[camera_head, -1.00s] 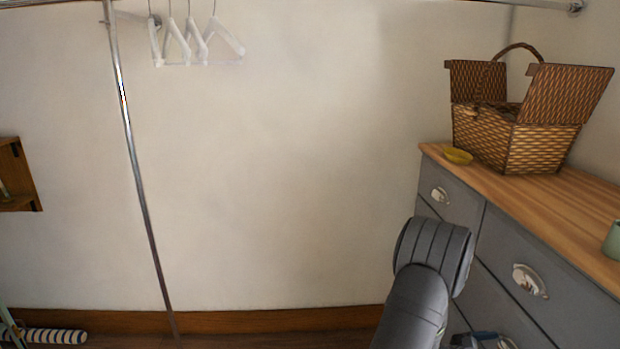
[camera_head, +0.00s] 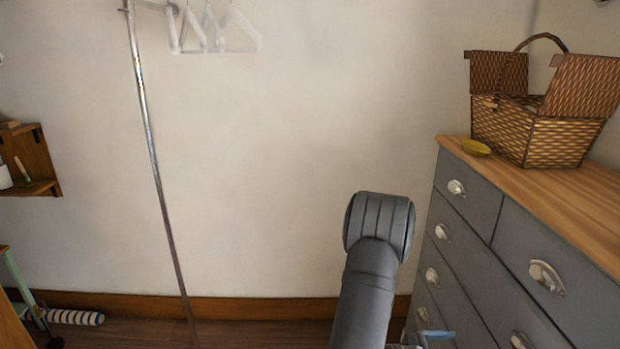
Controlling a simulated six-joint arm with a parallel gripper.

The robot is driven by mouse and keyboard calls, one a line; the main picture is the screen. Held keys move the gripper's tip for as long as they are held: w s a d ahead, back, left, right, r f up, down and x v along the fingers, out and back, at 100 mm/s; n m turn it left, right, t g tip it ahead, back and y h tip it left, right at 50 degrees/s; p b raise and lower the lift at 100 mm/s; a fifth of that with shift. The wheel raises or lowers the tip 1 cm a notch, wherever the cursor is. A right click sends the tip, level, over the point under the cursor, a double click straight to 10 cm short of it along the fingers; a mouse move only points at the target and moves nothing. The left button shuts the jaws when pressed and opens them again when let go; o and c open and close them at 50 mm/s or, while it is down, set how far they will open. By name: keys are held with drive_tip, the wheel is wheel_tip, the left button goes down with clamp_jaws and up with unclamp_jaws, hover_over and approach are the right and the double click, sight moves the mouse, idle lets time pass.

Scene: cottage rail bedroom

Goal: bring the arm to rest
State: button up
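My arm (camera_head: 368,285) rises from the bottom edge, right of the middle, with a dark grey rounded joint at its top. It stands in front of the cream wall, just left of the grey dresser (camera_head: 470,215). A small blue and grey part shows at the bottom beside the arm, low in front of the drawers; I cannot tell what it is. My gripper cannot be made out in this view.
An open wicker basket (camera_head: 530,130) and a yellow dish (camera_head: 476,147) stand on the dresser's wooden top. A metal rail post (camera_head: 150,140) and white hangers (camera_head: 215,35) are at left. A wooden wall shelf (camera_head: 35,165) and a striped roll (camera_head: 75,317) are further left.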

drive_tip(key=shift+s+a+r+m+g+y, duration=0.2)
drive_tip(key=shift+s+a+r+m+g, duration=0.15)
drive_tip(key=shift+s+r+m+g, duration=0.25)
drive_tip(key=shift+s+a+r+m+g+y, duration=0.2)
drive_tip(key=shift+s+a+r+m+g, duration=0.3)
drive_tip(key=shift+s, duration=0.35)
drive_tip(key=shift+s+a+r+m+g+y, duration=0.2)
drive_tip(key=shift+s+r+m+g, duration=0.2)
drive_tip(key=shift+s+r+m, duration=0.25)
drive_tip(key=shift+o, duration=1.1)
